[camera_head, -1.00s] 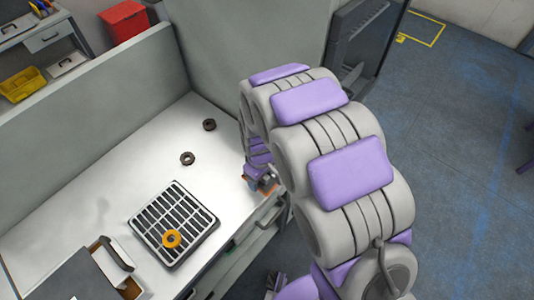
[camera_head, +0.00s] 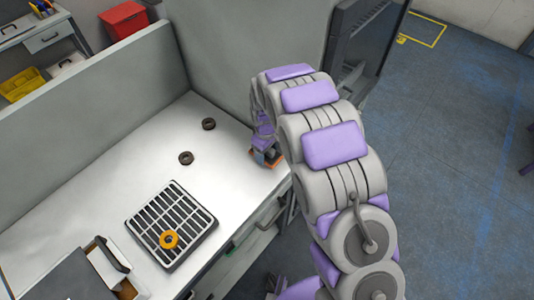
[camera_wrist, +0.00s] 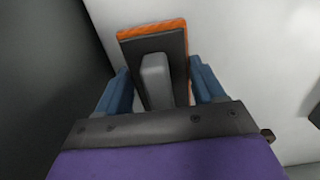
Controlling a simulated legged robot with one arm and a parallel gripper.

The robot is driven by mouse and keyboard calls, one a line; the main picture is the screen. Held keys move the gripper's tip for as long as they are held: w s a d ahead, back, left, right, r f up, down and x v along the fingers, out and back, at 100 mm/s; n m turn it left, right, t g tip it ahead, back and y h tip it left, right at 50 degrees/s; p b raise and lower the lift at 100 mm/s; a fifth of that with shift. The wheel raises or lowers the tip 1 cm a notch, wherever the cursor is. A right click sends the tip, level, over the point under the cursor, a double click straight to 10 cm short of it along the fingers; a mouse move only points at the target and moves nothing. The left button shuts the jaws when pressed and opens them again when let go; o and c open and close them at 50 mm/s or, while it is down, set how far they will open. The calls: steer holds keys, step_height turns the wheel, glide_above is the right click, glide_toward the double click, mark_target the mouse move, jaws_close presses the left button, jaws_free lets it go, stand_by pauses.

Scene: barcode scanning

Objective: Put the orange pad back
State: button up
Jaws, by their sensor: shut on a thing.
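My gripper (camera_wrist: 157,85) is shut on the orange pad (camera_wrist: 150,30), whose dark backing and grey grip sit between the blue fingers in the wrist view. In the head view my gripper (camera_head: 262,148) is at the table's right part, near its right edge. Only a small orange part of the pad (camera_head: 275,161) shows there, at the gripper's lower end. I cannot tell whether the pad touches the white tabletop (camera_head: 120,180).
Two dark rings (camera_head: 186,158) (camera_head: 208,124) lie left of my gripper. A black and white grid rack (camera_head: 150,240) with an orange ring (camera_head: 169,240) on it is nearer. Grey partitions (camera_head: 90,125) border the table.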

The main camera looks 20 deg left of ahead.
steer(key=shift+a+f, duration=0.2)
steer(key=shift+f, duration=0.45)
steer(key=shift+a, duration=0.3)
steer(key=o, duration=1)
steer(key=shift+d, duration=0.4)
steer(key=shift+a+r, duration=0.1)
steer(key=shift+a+r, duration=0.1)
steer(key=shift+r, duration=0.1)
step_height(320, 180, up, 11)
steer(key=shift+f+p, duration=0.1)
steer(key=shift+p, duration=0.85)
steer(key=shift+r, duration=0.3)
